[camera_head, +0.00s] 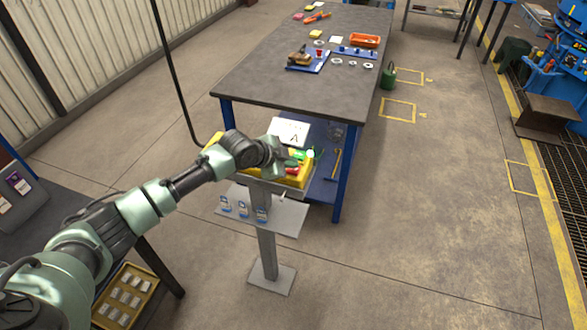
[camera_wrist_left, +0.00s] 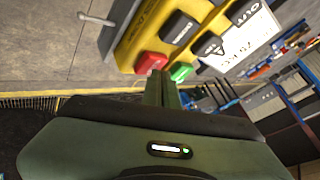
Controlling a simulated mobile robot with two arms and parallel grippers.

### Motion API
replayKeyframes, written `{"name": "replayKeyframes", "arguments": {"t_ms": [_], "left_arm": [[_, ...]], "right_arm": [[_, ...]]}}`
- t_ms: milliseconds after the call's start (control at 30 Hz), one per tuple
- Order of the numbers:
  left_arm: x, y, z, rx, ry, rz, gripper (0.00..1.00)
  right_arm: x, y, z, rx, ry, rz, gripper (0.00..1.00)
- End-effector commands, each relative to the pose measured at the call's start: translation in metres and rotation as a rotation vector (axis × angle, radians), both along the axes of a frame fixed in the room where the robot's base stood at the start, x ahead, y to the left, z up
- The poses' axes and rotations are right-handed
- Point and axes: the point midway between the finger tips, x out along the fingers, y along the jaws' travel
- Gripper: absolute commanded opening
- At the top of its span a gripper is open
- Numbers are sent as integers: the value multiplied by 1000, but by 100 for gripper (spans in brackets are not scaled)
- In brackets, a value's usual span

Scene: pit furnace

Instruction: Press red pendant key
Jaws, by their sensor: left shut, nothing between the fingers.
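The yellow pendant (camera_head: 300,180) sits on top of a grey post stand, and my left gripper (camera_head: 281,163) is over it. In the left wrist view the pendant (camera_wrist_left: 128,50) carries a red key (camera_wrist_left: 150,62), a green key (camera_wrist_left: 181,71) and black keys with white lettering. The red key also shows in the head view (camera_head: 291,171), just beyond my gripper. My left gripper (camera_wrist_left: 160,78) is shut and empty, its tips at the edge of the red key, between it and the green key. I cannot tell whether they touch it. My right gripper is not in view.
A black cable hangs down to the pendant. A white sign (camera_head: 289,132) marked A stands behind it. A shelf (camera_head: 285,215) with small blue-and-white tags is on the stand below. A workbench (camera_head: 300,80) with tools stands behind.

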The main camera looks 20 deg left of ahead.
Motion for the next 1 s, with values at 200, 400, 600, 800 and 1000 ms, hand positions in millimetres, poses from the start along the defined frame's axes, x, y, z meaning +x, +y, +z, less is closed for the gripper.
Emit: {"name": "replayKeyframes", "arguments": {"t_ms": [200,400,600,800,1000], "left_arm": [[0,0,-4,0,1,-1,0],[0,0,-6,1,1,0,0],[-1,0,-7,1,3,0,0],[-1,0,-6,1,3,0,0],[0,0,4,1,3,0,0]], "right_arm": [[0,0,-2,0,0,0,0],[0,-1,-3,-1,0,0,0],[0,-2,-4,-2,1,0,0],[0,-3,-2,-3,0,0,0],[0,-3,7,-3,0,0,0]]}}
